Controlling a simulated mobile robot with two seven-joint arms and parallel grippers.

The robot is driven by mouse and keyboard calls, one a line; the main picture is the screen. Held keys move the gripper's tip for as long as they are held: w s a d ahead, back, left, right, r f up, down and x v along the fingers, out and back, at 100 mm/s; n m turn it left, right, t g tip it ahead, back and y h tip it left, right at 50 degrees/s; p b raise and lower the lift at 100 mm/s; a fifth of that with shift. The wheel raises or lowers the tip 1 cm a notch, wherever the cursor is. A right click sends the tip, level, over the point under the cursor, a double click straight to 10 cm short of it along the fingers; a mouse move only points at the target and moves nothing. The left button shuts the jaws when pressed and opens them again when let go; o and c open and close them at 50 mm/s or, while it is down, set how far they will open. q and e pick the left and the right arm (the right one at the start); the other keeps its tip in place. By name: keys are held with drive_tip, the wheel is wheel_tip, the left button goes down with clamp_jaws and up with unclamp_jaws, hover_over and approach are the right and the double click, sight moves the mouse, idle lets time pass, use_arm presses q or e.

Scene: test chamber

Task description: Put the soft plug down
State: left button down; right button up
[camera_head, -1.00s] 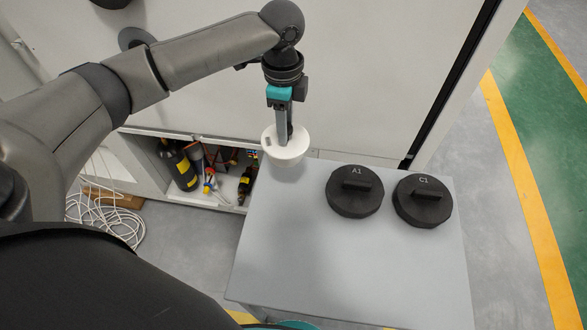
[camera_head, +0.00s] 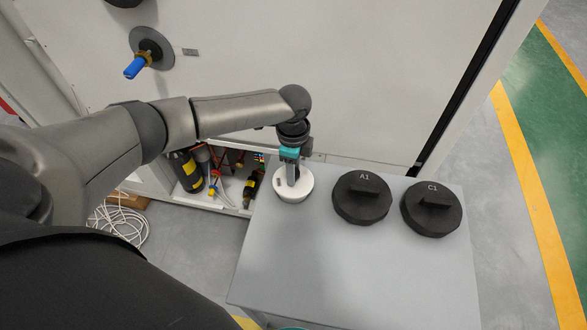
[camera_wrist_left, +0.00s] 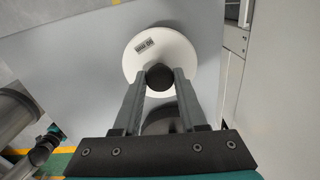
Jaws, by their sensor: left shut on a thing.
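The soft plug, a white round disc (camera_head: 294,186), is at the back left of the grey table (camera_head: 340,275). My left gripper (camera_head: 292,175) points down and is shut on it from above. In the left wrist view the white plug (camera_wrist_left: 172,50) has a small dark label, and the fingers of my left gripper (camera_wrist_left: 159,80) close on its dark round knob. The plug is at or just above the table top; I cannot tell if it touches. My right gripper is not in view.
Two black round plugs marked A1 (camera_head: 361,198) and C1 (camera_head: 432,210) stand on the table to the right. The front of the table is clear. A white panel (camera_head: 350,80) rises behind. An open compartment (camera_head: 225,180) with tools is at the left.

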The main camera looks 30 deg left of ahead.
use_arm(q)
drive_tip(key=shift+c, duration=2.3)
unclamp_jaws()
wheel_tip(320, 180, up, 12)
drive_tip(key=shift+p, duration=0.45)
